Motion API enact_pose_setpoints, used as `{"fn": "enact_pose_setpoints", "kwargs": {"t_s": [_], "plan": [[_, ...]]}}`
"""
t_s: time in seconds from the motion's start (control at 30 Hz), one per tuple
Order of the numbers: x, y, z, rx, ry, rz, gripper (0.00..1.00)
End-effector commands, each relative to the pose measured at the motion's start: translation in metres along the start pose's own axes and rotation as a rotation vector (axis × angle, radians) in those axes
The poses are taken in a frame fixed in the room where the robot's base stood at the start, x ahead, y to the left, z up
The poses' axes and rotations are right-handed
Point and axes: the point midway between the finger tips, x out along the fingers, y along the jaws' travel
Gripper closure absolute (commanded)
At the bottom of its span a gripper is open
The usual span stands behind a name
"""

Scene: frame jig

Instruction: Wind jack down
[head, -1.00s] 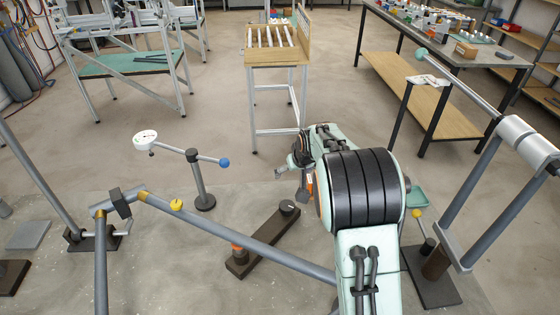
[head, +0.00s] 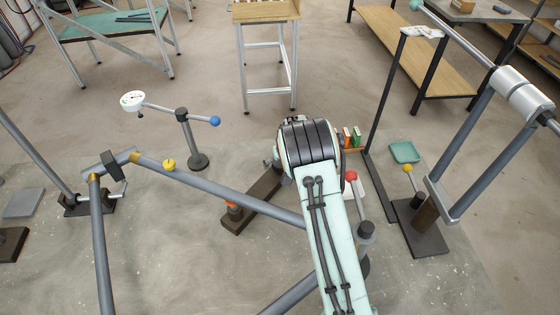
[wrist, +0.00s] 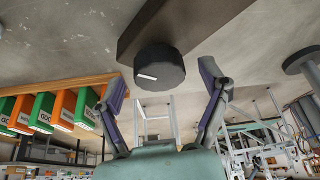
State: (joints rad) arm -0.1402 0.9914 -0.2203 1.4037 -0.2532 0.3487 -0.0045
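A dark brown bar (head: 262,192) lies on the floor near the middle of the head view, with an orange part (head: 233,209) at its near end. In the wrist view its underside or side (wrist: 185,20) shows, with a round black knob (wrist: 160,68) that carries a white mark. My gripper (wrist: 162,74) is open, its two fingers spread on either side of the knob with gaps to both; I cannot tell whether the knob is fully between them. In the head view my arm hides the gripper and the knob. No thing is clearly recognisable as a jack.
A grey tube frame (head: 220,192) with a yellow knob (head: 168,165) crosses the floor beside the bar. A dial gauge stand (head: 196,160) is behind it. Orange and green boxes (wrist: 62,110) stand close at left in the wrist view. A post (head: 425,215) stands at right.

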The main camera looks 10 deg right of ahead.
Motion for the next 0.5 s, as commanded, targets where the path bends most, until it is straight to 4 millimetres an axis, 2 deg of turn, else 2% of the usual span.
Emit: {"fn": "enact_pose_setpoints", "kwargs": {"t_s": [0.03,0.2,0.5], "plan": [[-0.0001,0.0000,0.0000,0.000,0.000,0.000,0.37],[-0.0002,0.0000,0.0001,0.000,0.000,0.000,0.88],[0.0001,0.0003,0.0003,-0.015,-0.001,-0.006,0.88]]}}
